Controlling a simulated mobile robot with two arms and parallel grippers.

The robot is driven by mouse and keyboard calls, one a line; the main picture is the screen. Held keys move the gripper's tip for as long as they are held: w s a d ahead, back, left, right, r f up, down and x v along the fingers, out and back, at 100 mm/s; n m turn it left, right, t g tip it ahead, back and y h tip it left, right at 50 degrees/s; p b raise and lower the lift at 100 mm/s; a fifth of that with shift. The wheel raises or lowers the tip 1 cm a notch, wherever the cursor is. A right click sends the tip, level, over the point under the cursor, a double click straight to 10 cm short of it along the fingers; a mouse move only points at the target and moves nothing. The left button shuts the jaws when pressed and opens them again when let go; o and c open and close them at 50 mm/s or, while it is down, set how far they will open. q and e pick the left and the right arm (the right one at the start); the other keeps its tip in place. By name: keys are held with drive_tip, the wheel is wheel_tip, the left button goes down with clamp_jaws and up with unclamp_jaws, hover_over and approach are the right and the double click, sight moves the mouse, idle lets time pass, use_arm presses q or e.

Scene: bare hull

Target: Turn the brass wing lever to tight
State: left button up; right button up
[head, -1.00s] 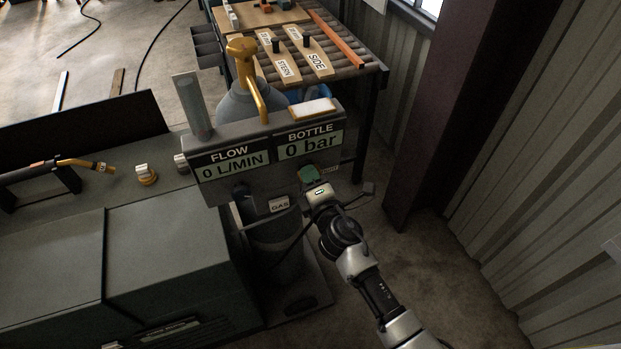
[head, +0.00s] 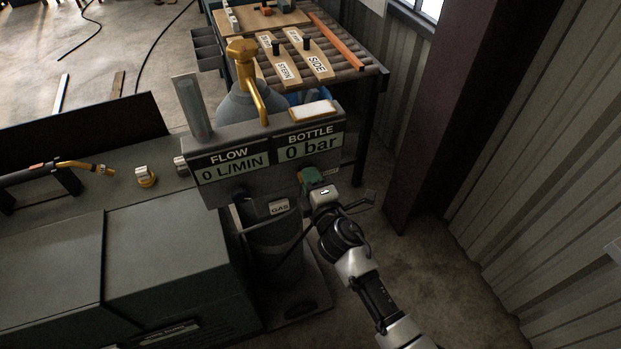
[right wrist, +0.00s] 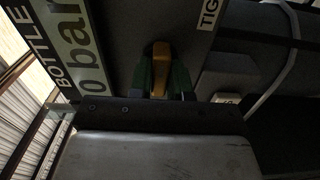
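The brass wing lever (right wrist: 161,66) shows in the right wrist view, on the dark panel near a label that begins "TIG". My right gripper (right wrist: 162,88) is right at it, with the lever between its two fingers. Green parts show close on both sides of the lever; I cannot tell whether the fingers press on it. In the head view my right gripper (head: 315,183) is at the panel's lower right, by a green patch under the "BOTTLE 0 bar" display (head: 310,147), and it hides most of the lever. My left gripper is not in view.
The panel also has a "FLOW 0 L/MIN" display (head: 231,170). A gas bottle (head: 240,106) with a brass valve stands behind it. A green-grey cabinet (head: 165,255) is at left, a roller table (head: 345,80) behind. Open floor lies right, before a corrugated wall (head: 540,150).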

drive_tip(key=o, duration=0.4)
drive_tip(key=shift+b+v, duration=0.65)
drive_tip(key=shift+v, duration=4.8)
drive_tip(key=s+d+f+m+g+h, duration=0.1)
drive_tip(key=s+d+f+m+g, duration=0.2)
drive_tip(key=f, duration=0.8)
drive_tip(key=s+d+f+m+g+h, duration=0.2)
drive_tip(key=s+d+f+m+g, duration=0.15)
drive_tip(key=f, duration=0.75)
drive_tip(key=s+d+f+m+g+h, duration=0.1)
drive_tip(key=s+d+f+m+g, duration=0.2)
drive_tip(key=f, duration=0.8)
drive_tip(key=s+d+f+m+g, duration=0.2)
drive_tip(key=s+d+f+m, duration=0.1)
drive_tip(key=s, duration=0.6)
drive_tip(key=s+d+f+m+g+h, duration=0.1)
drive_tip(key=s+d+f+m+g, duration=0.1)
drive_tip(key=s+f, duration=0.4)
drive_tip(key=s+d+f+m+g+h, duration=0.1)
drive_tip(key=s+d+f+m, duration=0.3)
drive_tip(key=s, duration=0.9)
drive_tip(key=shift+d+f+m+g, duration=0.45)
drive_tip(key=shift+f+g, duration=0.2)
drive_tip(key=shift+g, duration=0.1)
